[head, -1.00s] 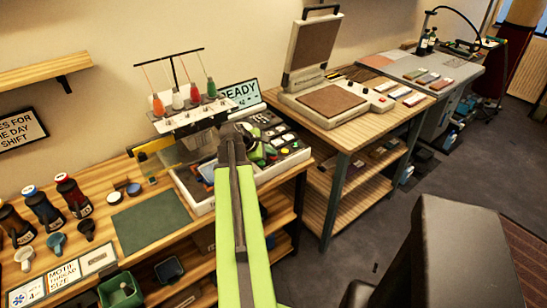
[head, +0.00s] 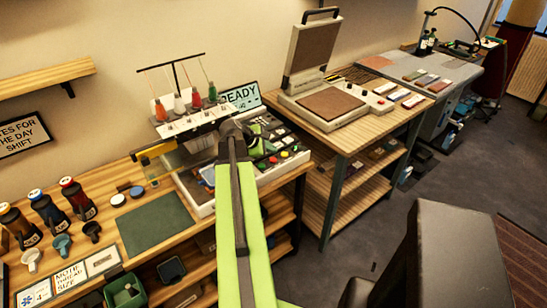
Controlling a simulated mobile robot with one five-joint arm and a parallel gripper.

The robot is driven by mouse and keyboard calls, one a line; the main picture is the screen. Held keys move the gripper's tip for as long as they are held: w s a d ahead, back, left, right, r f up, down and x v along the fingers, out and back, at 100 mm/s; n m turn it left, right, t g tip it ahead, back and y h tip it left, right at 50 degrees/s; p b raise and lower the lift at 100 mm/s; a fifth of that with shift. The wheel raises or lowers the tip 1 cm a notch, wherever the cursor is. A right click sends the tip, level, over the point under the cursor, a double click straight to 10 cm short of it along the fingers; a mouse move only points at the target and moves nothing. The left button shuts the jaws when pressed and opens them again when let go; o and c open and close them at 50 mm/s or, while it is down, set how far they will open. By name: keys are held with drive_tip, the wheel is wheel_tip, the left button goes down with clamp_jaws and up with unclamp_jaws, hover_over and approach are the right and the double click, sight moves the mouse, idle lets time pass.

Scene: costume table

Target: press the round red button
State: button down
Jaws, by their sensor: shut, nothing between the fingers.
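A small round red button (head: 273,160) shows on the control panel (head: 293,143) of the embroidery machine, on the wooden bench. A yellow button (head: 284,154) sits just beside it. The gripper is shut and empty. The arm's dark end hides part of the panel. I cannot tell the exact gap between the fingertips and the button.
Thread cones (head: 195,99) stand on the machine behind my arm. A green mat (head: 155,224) and several bottles (head: 78,198) are on the left of the bench. A heat press (head: 330,103) stands on the table at the right.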

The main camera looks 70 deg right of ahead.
sight(271, 160)
wheel_tip(271, 160, up, 4)
drive_tip(key=p, duration=0.2)
drive_tip(key=shift+f+p, duration=0.2)
drive_tip(key=shift+p, duration=0.2)
drive_tip(key=shift+f, duration=0.15)
